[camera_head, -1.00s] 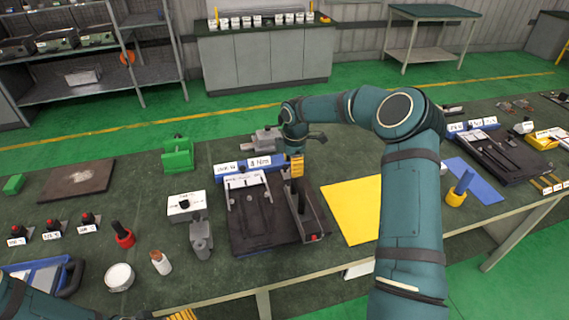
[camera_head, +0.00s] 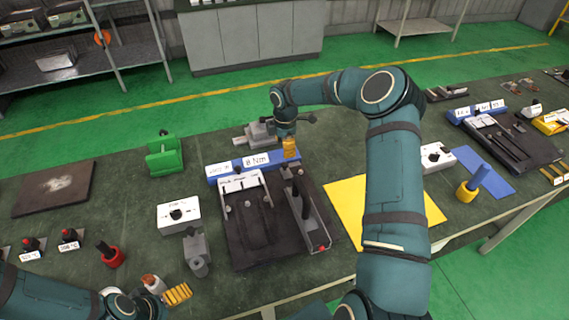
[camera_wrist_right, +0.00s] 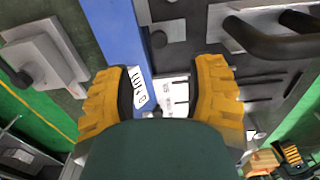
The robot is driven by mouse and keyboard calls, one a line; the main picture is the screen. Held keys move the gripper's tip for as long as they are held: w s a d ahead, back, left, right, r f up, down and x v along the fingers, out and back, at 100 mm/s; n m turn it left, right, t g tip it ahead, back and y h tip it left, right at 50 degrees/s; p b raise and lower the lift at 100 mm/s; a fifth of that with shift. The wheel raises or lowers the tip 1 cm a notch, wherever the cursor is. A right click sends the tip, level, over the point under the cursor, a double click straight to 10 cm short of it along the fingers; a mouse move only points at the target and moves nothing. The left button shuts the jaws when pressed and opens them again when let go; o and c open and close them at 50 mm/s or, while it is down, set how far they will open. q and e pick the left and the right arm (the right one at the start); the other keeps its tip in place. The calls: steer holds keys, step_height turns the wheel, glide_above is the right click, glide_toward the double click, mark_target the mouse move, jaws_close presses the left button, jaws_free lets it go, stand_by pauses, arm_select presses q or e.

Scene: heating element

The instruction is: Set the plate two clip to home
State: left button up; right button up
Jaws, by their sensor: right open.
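The middle fixture has a dark plate (camera_head: 250,225) with a blue rail (camera_head: 222,177) along its back. A metal channel (camera_head: 318,222) with a black upright handle (camera_head: 306,195) runs along its right side. I cannot tell which part is the plate two clip. My right gripper (camera_head: 290,147) is above the back right end of the rail. In the wrist view its yellow fingers (camera_wrist_right: 168,88) are apart and empty, with the rail (camera_wrist_right: 118,35) and a black handle (camera_wrist_right: 265,42) beyond. My left gripper (camera_head: 177,294) is low in the head view, left of the fixture; its opening is unclear.
A grey vise-like block (camera_head: 258,134) stands behind the rail. A white box (camera_head: 178,214) and a grey upright part (camera_head: 196,254) stand left of the fixture. A yellow sheet (camera_head: 345,198) lies right, and a second dark fixture (camera_head: 512,150) stands farther right.

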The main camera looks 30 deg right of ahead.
mark_target(285, 164)
step_height(285, 164, down, 9)
steer(key=shift+f, duration=0.15)
steer(key=shift+w, duration=0.1)
